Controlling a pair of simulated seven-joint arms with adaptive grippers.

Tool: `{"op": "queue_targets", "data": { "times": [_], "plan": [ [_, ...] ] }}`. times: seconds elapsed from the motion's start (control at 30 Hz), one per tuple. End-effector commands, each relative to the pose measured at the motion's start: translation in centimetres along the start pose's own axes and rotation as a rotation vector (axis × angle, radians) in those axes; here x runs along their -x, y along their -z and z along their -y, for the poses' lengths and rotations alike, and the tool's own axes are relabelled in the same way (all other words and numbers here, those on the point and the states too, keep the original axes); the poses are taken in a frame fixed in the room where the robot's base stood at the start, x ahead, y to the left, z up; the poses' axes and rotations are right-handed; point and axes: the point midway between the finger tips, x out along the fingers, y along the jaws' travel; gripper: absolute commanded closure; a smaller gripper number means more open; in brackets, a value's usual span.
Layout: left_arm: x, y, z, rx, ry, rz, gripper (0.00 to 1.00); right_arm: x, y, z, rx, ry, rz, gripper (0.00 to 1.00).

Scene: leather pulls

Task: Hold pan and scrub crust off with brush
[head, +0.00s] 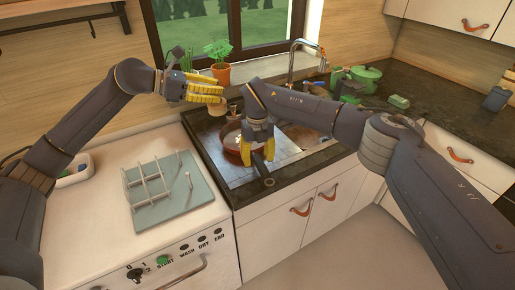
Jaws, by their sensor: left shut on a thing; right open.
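The reddish-brown pan (233,146) sits in the sink area on the counter, its inside partly hidden by my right arm. Its dark handle (263,168) points toward the front edge. My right gripper (258,153) is open, pointing down at the pan's right side by the handle. I cannot tell whether it touches the pan. My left gripper (222,92) is held above the counter's back left, in front of the plant pot, its yellow fingers closed. A small pale thing at its fingertips appears to be the brush (217,108), mostly hidden. Crust in the pan is too small to make out.
A tap (293,62) stands behind the sink. A potted plant (220,72) is by the window. Green pots (365,76) and a green block (398,102) are on the right counter.

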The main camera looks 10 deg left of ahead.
Motion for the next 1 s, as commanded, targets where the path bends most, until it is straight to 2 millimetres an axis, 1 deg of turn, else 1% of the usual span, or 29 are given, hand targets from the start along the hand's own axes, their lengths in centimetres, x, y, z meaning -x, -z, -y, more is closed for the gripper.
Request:
{"op": "queue_targets", "data": {
  "times": [0.1,0.23,0.63,0.67,1.0],
  "plan": [
    [0.0,0.0,0.0,0.000,0.000,0.000,1.00,-1.1,0.0,0.0,-0.001,-0.002,-0.001,0.49],
    [0.0,0.0,0.0,0.000,0.000,0.000,1.00,-1.7,0.0,0.0,-0.001,-0.001,-0.001,0.49],
    [0.0,0.0,0.0,0.000,0.000,0.000,1.00,-2.1,0.0,0.0,-0.001,-0.001,0.000,0.49],
    [0.0,0.0,0.0,0.000,0.000,0.000,1.00,-2.1,0.0,0.0,-0.001,-0.001,0.000,0.47],
    [0.0,0.0,0.0,0.000,0.000,0.000,1.00,-2.1,0.0,0.0,-0.001,-0.001,0.000,0.86]
  ]
}}
